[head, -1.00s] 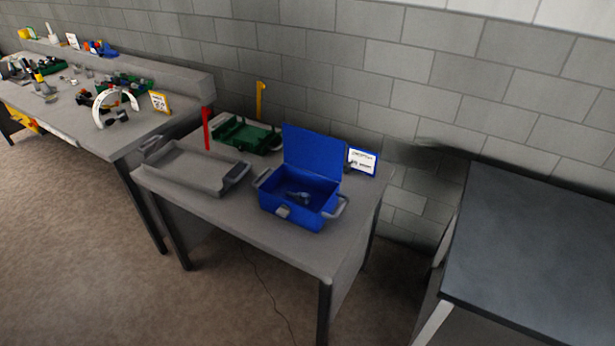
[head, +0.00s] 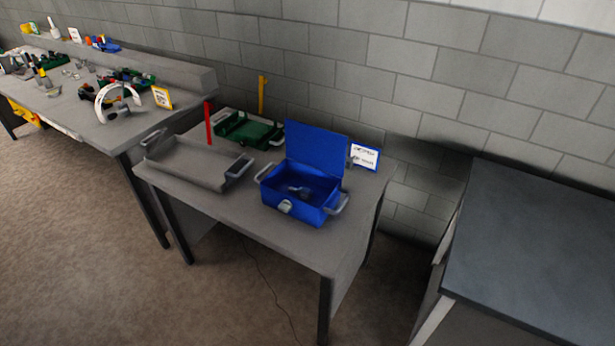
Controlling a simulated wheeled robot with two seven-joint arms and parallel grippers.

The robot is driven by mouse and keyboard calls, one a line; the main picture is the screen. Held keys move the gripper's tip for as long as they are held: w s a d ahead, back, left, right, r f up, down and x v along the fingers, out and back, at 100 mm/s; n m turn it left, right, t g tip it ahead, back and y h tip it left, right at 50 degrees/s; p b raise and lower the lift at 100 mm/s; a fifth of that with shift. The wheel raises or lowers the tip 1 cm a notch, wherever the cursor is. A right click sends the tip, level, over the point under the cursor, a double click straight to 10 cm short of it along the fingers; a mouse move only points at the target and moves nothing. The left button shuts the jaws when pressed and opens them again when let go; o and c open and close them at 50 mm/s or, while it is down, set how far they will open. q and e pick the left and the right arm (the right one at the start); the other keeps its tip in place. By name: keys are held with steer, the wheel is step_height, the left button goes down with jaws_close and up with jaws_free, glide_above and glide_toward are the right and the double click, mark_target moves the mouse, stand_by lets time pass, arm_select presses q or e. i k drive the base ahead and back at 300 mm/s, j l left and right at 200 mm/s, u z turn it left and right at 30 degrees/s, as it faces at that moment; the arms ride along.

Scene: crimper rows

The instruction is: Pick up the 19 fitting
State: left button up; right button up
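I cannot make out a fitting marked 19 in the head view. Small dark and metallic parts (head: 72,72) lie on the far left workbench, too small to identify. An open blue toolbox (head: 290,200) stands on the middle table with a small dark grey item (head: 299,190) inside; I cannot tell what it is. Neither of my grippers is in view.
A grey tray (head: 190,178), a green tray (head: 248,132), a red post (head: 209,122), a yellow post (head: 262,95) and a white sign (head: 365,156) are on the middle table (head: 300,248). A dark table (head: 530,250) stands right. Carpet at lower left is clear.

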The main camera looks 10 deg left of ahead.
mark_target(306, 193)
steer(key=k+j+z, duration=0.2)
steer(key=j, duration=0.2)
steer(key=j+z, duration=0.2)
steer(key=j, duration=0.25)
steer(key=k+j+z, duration=0.2)
steer(key=k+j, duration=0.05)
steer(key=j, duration=0.1)
